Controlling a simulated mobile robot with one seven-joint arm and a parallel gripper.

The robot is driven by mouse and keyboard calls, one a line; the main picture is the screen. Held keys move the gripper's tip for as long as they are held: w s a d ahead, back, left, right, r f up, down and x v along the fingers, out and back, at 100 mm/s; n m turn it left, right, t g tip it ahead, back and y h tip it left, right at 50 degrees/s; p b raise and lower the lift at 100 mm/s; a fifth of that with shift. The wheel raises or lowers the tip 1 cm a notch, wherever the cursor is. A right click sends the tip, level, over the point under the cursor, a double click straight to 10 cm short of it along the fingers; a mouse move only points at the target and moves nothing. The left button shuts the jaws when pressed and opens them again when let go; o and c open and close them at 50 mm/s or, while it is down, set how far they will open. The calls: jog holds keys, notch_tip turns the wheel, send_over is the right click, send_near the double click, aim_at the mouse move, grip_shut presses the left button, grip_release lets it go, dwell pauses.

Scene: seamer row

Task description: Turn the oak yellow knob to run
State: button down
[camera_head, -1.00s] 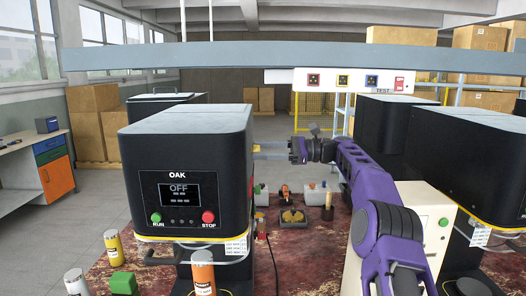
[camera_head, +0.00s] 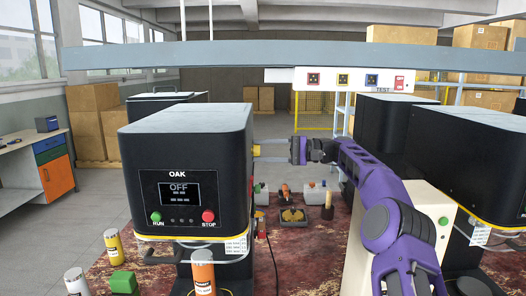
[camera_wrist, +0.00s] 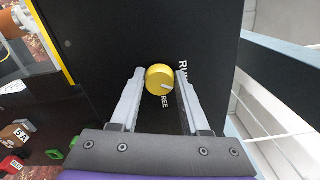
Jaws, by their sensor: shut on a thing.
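The oak machine (camera_head: 186,180) is a black box labelled OAK, and its screen reads OFF. Its yellow knob (camera_wrist: 160,79) sits on a dark side face in the wrist view, with a short white mark pointing right and slightly down. RUN is printed at the knob's right and a label that looks like FREE below it. In the head view the knob shows as a small yellow bit (camera_head: 256,150) on the machine's right side. My gripper (camera_wrist: 157,78) is shut on the knob, one grey finger on each side. It also shows in the head view (camera_head: 262,150).
A grey beam (camera_head: 300,57) crosses above the machines. Other dark machines stand at right (camera_head: 470,150). A stained mat below holds small bins and parts (camera_head: 292,215). Orange (camera_head: 203,275) and yellow (camera_head: 115,248) cylinders stand in front. Open floor lies at left.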

jog(key=n, duration=0.5)
jog(key=shift+f+n, duration=0.1)
jog(key=shift+n, duration=0.3)
dwell(0.4)
jog(key=shift+c, duration=1.9)
grip_release()
